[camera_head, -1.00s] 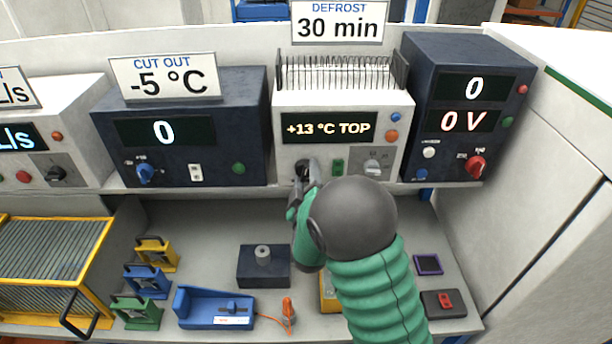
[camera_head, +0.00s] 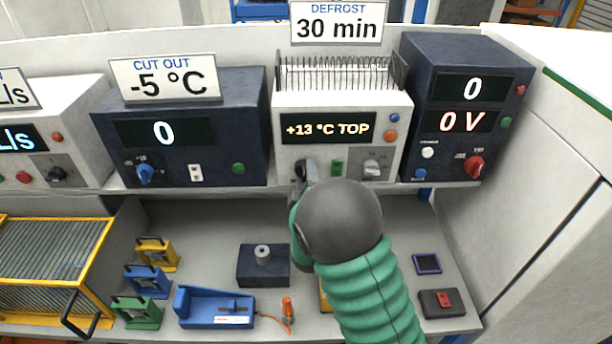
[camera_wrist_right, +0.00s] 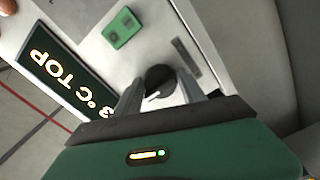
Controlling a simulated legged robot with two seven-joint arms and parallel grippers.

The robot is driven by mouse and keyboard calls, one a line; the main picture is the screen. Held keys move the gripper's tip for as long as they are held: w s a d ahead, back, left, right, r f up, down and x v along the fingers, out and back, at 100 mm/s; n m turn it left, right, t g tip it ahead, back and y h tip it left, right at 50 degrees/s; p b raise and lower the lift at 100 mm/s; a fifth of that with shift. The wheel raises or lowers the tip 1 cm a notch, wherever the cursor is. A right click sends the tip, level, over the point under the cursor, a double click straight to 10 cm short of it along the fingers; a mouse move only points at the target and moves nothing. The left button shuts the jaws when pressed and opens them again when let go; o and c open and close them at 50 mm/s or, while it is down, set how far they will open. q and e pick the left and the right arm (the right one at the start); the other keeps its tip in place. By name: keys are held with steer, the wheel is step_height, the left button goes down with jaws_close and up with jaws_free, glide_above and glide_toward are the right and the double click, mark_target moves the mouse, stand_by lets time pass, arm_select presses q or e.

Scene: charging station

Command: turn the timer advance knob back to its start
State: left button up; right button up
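The white defrost unit (camera_head: 290,105) shows "+13 °C TOP" on its display. A black round knob (camera_wrist_right: 160,78) with a white pointer mark is on its front, between my right fingers in the right wrist view. My right gripper (camera_head: 305,172) is at the unit's lower left front and hides most of this knob in the head view. In the wrist view the right fingers (camera_wrist_right: 162,88) are apart, one on each side of the knob. I cannot tell whether they touch it. My left gripper is not in view.
A green switch (camera_head: 337,168) and a grey knob (camera_head: 371,168) sit right of the black knob. Dark units stand on both sides, one with a blue knob (camera_head: 145,173), one with a red knob (camera_head: 475,166).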

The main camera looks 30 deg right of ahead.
steer(key=o, duration=0.4)
steer(key=shift+w+f, duration=0.1)
steer(key=shift+w, duration=0.1)
steer(key=shift+s+a, duration=0.15)
steer(key=shift+s, duration=0.15)
steer(key=p+v, duration=1.2)
steer(key=v, duration=0.4)
steer(key=shift+p, duration=0.4)
